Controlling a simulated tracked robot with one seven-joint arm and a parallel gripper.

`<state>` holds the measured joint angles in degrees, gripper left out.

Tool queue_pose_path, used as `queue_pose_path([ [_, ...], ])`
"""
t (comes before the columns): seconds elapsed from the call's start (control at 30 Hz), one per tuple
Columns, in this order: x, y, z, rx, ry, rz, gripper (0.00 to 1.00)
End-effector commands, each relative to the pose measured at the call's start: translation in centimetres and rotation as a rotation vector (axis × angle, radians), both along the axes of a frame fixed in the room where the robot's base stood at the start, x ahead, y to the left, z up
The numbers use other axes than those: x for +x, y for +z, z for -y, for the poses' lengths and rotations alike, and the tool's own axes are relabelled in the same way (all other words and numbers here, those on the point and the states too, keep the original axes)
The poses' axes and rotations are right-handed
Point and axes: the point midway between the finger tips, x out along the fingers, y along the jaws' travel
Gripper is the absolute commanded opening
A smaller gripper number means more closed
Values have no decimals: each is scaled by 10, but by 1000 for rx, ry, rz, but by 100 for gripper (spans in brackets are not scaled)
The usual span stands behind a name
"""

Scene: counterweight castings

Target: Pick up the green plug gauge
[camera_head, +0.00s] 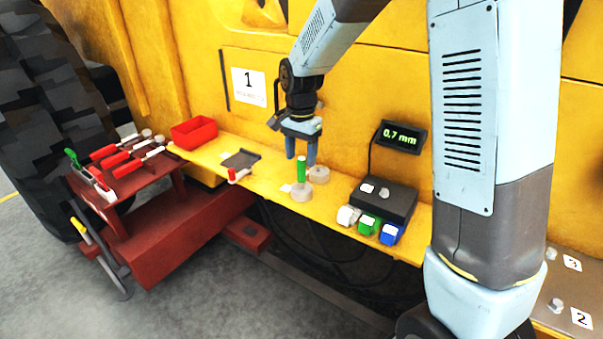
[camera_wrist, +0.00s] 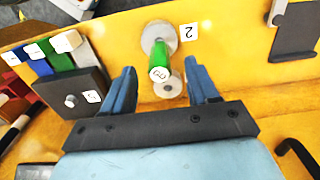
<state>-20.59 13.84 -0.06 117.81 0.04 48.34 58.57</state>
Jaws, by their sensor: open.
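The green plug gauge (camera_head: 301,168) stands upright in a round grey holder (camera_head: 301,192) on the yellow ledge. In the wrist view its green handle (camera_wrist: 161,60) shows, with a white marked end facing the camera. My gripper (camera_head: 301,161) is open and points down just above and behind the gauge. In the wrist view its two blue fingers (camera_wrist: 161,78) lie on either side of the gauge's end, apart from it. A second round grey piece (camera_head: 319,174) sits just behind the holder.
A dark box (camera_head: 384,200) with white, green and blue blocks in front stands to the right, below a "0.7 mm" display (camera_head: 401,136). A red bin (camera_head: 194,132) and dark plate (camera_head: 241,159) lie left. A red tool stand (camera_head: 130,182) is farther left.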

Motion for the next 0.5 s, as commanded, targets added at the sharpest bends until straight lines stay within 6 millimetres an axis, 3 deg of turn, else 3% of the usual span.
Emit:
queue_pose_path([
  [0.17, 0, -9, 0, -1, 0, -2, 59],
  [0.5, 2, -51, 2, -2, 0, -3, 59],
])
